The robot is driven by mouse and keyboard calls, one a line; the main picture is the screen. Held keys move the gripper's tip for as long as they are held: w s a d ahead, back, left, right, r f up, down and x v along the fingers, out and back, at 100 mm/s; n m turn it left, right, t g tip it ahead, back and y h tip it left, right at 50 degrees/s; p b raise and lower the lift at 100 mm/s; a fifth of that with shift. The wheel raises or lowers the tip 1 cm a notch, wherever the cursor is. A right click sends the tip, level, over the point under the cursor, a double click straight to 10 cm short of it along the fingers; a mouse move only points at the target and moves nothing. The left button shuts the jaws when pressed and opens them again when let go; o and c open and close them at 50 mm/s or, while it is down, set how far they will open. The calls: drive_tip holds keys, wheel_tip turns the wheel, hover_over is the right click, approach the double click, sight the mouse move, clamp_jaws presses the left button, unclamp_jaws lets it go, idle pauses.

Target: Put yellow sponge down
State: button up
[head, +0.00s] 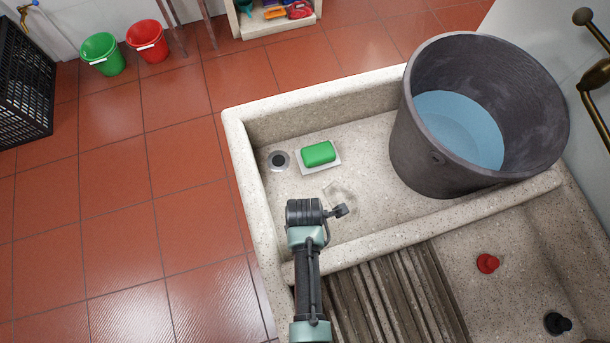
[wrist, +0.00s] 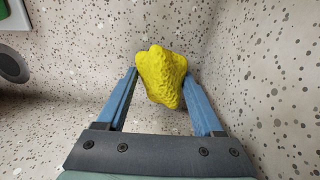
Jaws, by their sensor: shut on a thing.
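A yellow sponge (wrist: 161,77) sits between the two blue fingers of my gripper (wrist: 165,85) in the wrist view. The fingers press on it from both sides. Speckled stone of the washboard basin shows behind and around it. I cannot tell whether the sponge touches the stone. In the head view my arm reaches over the divider into the upper basin (head: 370,135); the sponge and the fingertips are hidden there.
A green soap block (head: 318,153) lies on a pale tray left of centre in the basin, beside a round drain (head: 279,160). A large grey bucket of water (head: 408,150) stands at the right. Ribbed boards (head: 390,300) and a red plug (head: 487,263) lie below the divider.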

drive_tip(key=o, duration=1.5)
drive_tip(key=shift+f, duration=0.15)
drive_tip(key=shift+c, duration=0.2)
